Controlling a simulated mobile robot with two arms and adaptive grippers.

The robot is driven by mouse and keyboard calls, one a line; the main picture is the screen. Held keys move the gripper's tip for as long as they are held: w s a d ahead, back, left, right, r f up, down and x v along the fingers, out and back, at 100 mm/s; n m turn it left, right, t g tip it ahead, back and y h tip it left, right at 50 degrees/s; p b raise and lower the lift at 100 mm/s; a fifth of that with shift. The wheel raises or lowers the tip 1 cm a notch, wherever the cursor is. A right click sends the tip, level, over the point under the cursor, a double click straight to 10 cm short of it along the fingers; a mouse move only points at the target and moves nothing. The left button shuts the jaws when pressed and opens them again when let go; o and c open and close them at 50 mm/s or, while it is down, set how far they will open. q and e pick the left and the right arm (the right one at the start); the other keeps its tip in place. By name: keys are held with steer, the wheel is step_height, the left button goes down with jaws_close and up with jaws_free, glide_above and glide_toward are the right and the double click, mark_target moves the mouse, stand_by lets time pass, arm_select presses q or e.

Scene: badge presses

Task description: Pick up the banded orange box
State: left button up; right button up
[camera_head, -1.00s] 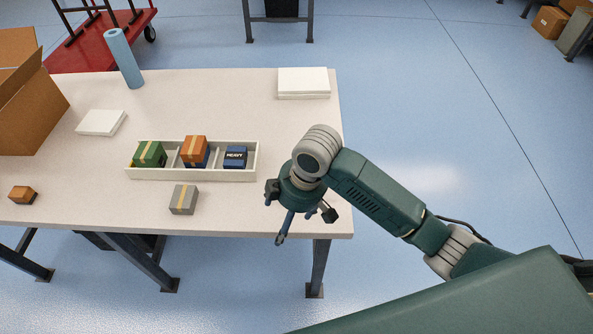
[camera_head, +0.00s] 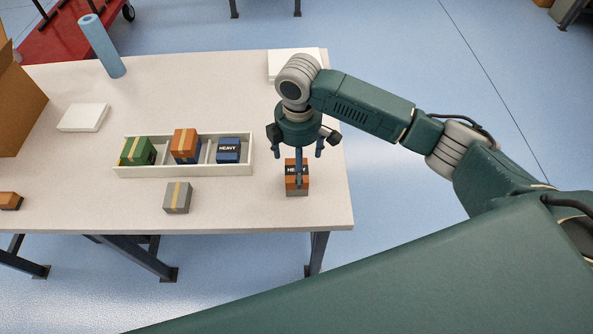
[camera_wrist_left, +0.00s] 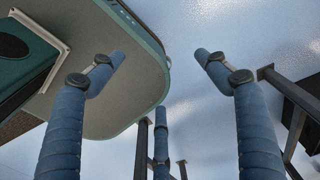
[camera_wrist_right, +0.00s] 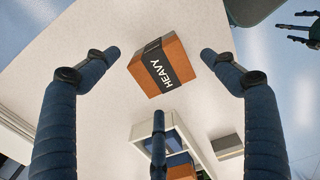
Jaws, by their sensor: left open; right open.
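An orange box with a black band marked HEAVY (camera_head: 291,170) stands near the table's right front edge; a grey part shows beneath it. It also shows in the right wrist view (camera_wrist_right: 175,74). My right gripper (camera_head: 299,168) points down at it, open, its fingers partly covering it in the head view. In the right wrist view the box lies between and beyond the spread fingertips, with no contact visible. Another orange box with a tan stripe (camera_head: 184,139) sits on a blue box in the tray.
The white divided tray (camera_head: 188,170) also holds a green box (camera_head: 138,150) and a blue HEAVY box (camera_head: 228,149). A grey taped box (camera_head: 177,198) stands in front of it. A small orange box (camera_head: 10,201) lies at far left. White stacks and a blue roll (camera_head: 102,47) stand farther back.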

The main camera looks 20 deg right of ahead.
mark_target(290, 163)
step_height(290, 163, down, 4)
steer(key=shift+s+a+r+p, duration=0.1)
steer(key=shift+a+r+p, duration=0.1)
steer(key=shift+p, duration=0.3)
steer(key=shift+f, duration=0.35)
arm_select(q)
steer(key=shift+w+r, duration=0.55)
steer(key=shift+r, duration=0.2)
arm_select(e)
steer(key=shift+r, duration=0.1)
steer(key=c, duration=1.7)
